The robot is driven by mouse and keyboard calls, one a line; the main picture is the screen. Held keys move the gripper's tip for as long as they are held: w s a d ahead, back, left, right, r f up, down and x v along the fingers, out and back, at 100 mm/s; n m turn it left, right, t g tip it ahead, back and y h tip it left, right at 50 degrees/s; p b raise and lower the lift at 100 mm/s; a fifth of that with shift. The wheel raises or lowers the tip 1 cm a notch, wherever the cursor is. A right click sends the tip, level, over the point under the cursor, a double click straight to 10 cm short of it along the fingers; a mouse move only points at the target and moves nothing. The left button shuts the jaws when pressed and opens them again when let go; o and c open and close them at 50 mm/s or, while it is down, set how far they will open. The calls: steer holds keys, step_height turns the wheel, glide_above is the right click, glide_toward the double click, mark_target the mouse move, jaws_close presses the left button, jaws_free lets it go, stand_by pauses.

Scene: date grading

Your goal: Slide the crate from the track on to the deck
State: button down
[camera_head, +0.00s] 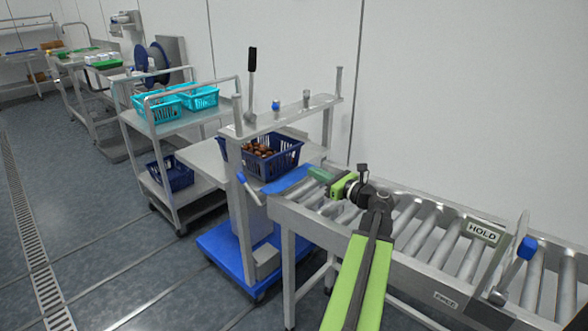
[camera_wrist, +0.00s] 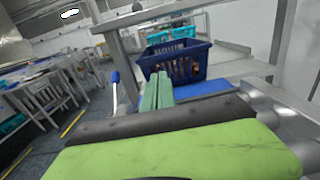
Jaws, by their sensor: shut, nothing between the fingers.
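The dark blue crate (camera_head: 287,157) holds brown dates. It stands upright on the grey deck (camera_head: 203,160) of the blue-based trolley, just past the blue plate (camera_head: 290,180) at the end of the roller track (camera_head: 415,230). In the wrist view the crate (camera_wrist: 190,68) is straight ahead, beyond my green fingers. My gripper (camera_head: 318,174) is shut and empty, low over the track's end beside the blue plate, pointing toward the crate. The fingertips (camera_wrist: 158,80) overlap the crate's near wall in the wrist view; I cannot tell whether they touch it.
A grey frame (camera_head: 290,118) with posts and a blue-tipped lever (camera_head: 250,190) spans the trolley. A stop with a blue knob (camera_head: 527,248) stands on the track near the HOLD label (camera_head: 482,232). A cart with turquoise crates (camera_head: 200,98) is behind. The visible rollers carry no crate.

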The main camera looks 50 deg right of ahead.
mark_target(279, 156)
steer(key=w, duration=0.9)
steer(key=w+d, duration=0.1)
steer(key=w, duration=0.3)
steer(key=shift+w, duration=0.35)
steer(key=shift+d, duration=0.1)
